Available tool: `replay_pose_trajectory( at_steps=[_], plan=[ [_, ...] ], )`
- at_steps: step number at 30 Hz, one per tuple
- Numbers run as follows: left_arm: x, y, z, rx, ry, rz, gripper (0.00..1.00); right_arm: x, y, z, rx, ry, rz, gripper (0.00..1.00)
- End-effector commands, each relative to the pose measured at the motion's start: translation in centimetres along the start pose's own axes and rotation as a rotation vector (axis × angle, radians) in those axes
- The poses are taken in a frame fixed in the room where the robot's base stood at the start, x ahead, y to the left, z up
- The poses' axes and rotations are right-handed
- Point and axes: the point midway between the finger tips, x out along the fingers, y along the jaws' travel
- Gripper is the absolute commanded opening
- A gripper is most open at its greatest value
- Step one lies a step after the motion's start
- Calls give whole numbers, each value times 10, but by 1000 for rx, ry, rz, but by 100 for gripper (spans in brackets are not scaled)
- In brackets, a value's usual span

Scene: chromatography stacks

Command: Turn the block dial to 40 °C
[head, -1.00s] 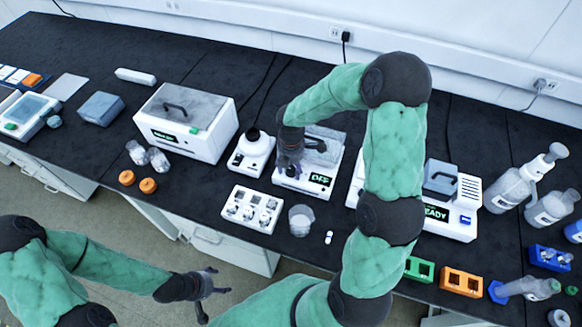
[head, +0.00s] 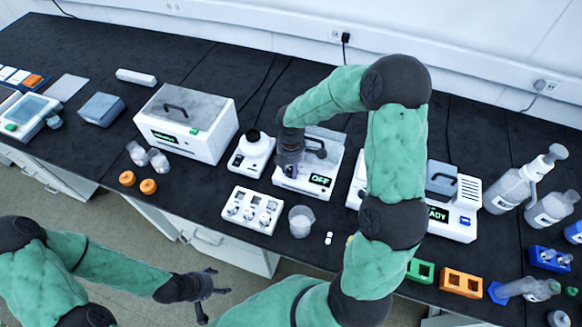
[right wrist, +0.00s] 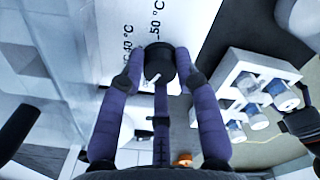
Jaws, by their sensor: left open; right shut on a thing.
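The block heater (head: 333,150) is a white box with a grey lid, a dark handle and a display (head: 320,181) that reads OFF. Its black dial (right wrist: 159,63) shows in the right wrist view, with a white pointer mark and the printed labels 40 °C (right wrist: 127,45) and 50 °C (right wrist: 155,20) beyond it. My right gripper (head: 289,168) is at the front left of the heater; in the right wrist view its fingers (right wrist: 158,75) are closed around the dial. In the head view the dial is hidden by the gripper. My left gripper (head: 212,284) is open and empty in front of the bench.
A white device with a round top (head: 252,150) stands close left of the heater. A white rack (head: 252,209) with several vials and a beaker (head: 301,220) stand in front. A larger white box (head: 186,122) is further left. My right arm hides part of the bench to the right.

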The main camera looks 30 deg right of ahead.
Motion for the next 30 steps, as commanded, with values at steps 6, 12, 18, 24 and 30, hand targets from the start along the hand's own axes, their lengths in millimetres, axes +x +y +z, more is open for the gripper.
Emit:
replay_pose_trajectory(
  at_steps=[6,12,18,24,30],
  plan=[
    [0,0,0,0,0,0,71,0,0,0,200,0,0,0],
    [2,0,0,0,0,0,71,0,0,0,390,0,0,0],
    [4,-1,0,0,0,0,71,0,0,0,580,-1,0,0],
    [7,-2,0,0,0,0,71,0,0,0,770,-1,1,0],
    [10,-4,0,0,0,0,71,1,0,0,960,-1,0,0]
  ],
)
